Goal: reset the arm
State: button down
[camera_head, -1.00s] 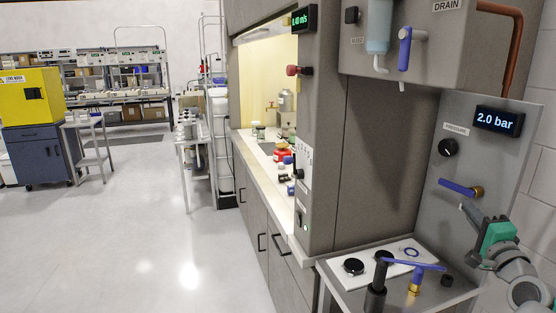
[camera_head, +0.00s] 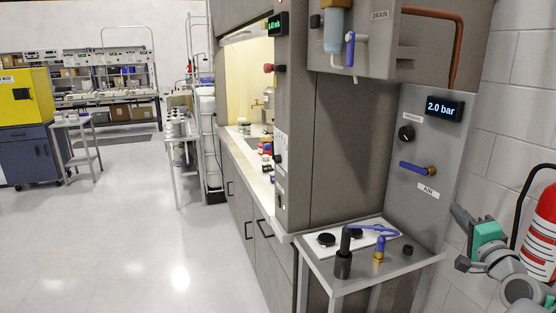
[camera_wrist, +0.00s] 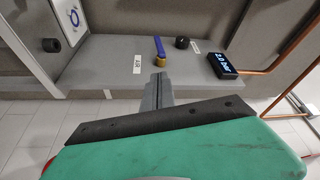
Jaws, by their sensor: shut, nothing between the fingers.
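My gripper (camera_head: 459,214) is at the lower right of the head view, with a green body and dark grey fingers. It is beside the steel fixture panel and apart from it. In the wrist view my gripper (camera_wrist: 160,80) shows its fingers together, with nothing between them. The blue AIR valve handle (camera_head: 414,168) on its brass fitting lies beyond the fingertips; it also shows in the wrist view (camera_wrist: 159,47).
The panel has a pressure display (camera_head: 445,108) reading 2.0 bar and a black knob (camera_head: 406,133). A red extinguisher (camera_head: 541,232) stands close behind my arm. The floor (camera_head: 130,235) at left is clear.

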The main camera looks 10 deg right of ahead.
jog(key=s+a+f+n+g+y, duration=0.15)
jog(key=f+g, duration=0.25)
jog(key=f, duration=0.6)
jog(key=s+f+n+g+y, duration=0.1)
jog(key=s+f+n+g, duration=0.2)
jog(key=f, duration=0.7)
jog(key=s+a+f+n+g+y, duration=0.2)
jog(key=s+a+f+g, duration=0.65)
jog(key=s+f, duration=0.35)
jog(key=s+a+r+n+g+p, duration=0.1)
jog(key=s+a+r, duration=0.1)
jog(key=a, duration=0.5)
jog(key=s+a+r+n+g, duration=0.1)
jog(key=s+a+r+g, duration=0.15)
jog(key=a, duration=0.35)
jog(key=w+a+r+n+t, duration=0.1)
jog(key=w+a+r+n, duration=0.2)
jog(key=a, duration=0.3)
jog(key=w+a+r+n+t+p, duration=0.1)
jog(key=w+a+r+n, duration=0.1)
jog(key=a, duration=0.5)
jog(key=w+a+r+n+t+p, duration=0.1)
jog(key=w+a+r+n, duration=0.2)
jog(key=a, duration=0.4)
jog(key=shift+w+a+r+n+t, duration=0.2)
jog(key=shift+w+r+n+t, duration=0.1)
jog(key=shift+r+n, duration=0.45)
jog(key=shift+r, duration=0.1)
